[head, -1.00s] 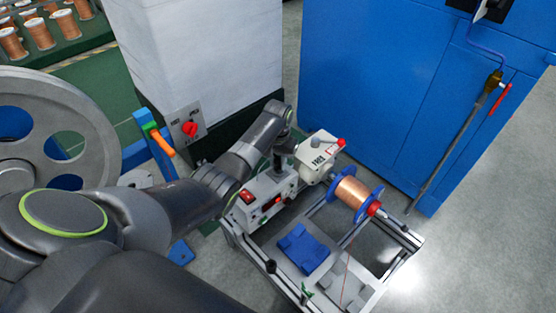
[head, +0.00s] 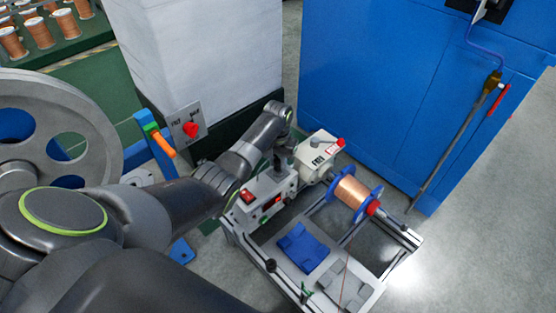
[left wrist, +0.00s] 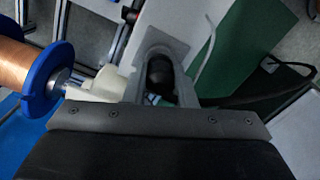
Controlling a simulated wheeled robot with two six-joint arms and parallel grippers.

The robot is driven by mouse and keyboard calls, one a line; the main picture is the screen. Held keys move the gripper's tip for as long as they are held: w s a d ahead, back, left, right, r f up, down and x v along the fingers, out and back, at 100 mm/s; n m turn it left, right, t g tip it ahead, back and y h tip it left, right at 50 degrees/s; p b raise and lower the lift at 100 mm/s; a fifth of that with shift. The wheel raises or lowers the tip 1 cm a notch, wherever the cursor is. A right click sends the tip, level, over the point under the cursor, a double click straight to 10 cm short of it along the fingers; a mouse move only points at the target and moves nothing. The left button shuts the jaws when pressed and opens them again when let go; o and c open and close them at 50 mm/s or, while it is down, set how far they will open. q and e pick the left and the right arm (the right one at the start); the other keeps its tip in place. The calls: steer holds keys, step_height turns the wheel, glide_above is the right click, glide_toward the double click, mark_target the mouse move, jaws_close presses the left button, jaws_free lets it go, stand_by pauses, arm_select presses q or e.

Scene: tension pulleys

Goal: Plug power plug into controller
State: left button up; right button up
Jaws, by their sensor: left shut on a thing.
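The controller (head: 258,204) is a light grey box with a red switch on its front, at the near left end of the winding frame. My left gripper (head: 281,163) points down at the controller's back side, in part hidden by my own arm. In the left wrist view, the left gripper (left wrist: 160,82) is shut on a dark round power plug (left wrist: 160,68). A pale grey surface lies right behind the plug. Whether the plug is seated in a socket cannot be told. My right gripper is not in view.
A copper wire spool (head: 352,194) with blue flanges sits beside a white motor unit (head: 318,156). A blue part (head: 303,248) lies on the frame's plate. A blue cabinet (head: 385,90) and a white-grey cabinet (head: 205,65) stand behind. A large grey wheel (head: 60,120) is at left.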

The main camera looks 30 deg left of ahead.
arm_select(q)
steer(key=shift+p, duration=0.4)
stand_by(0.4)
steer(key=shift+f+b, duration=0.35)
steer(key=shift+f, duration=0.25)
stand_by(0.4)
steer(key=o, duration=1)
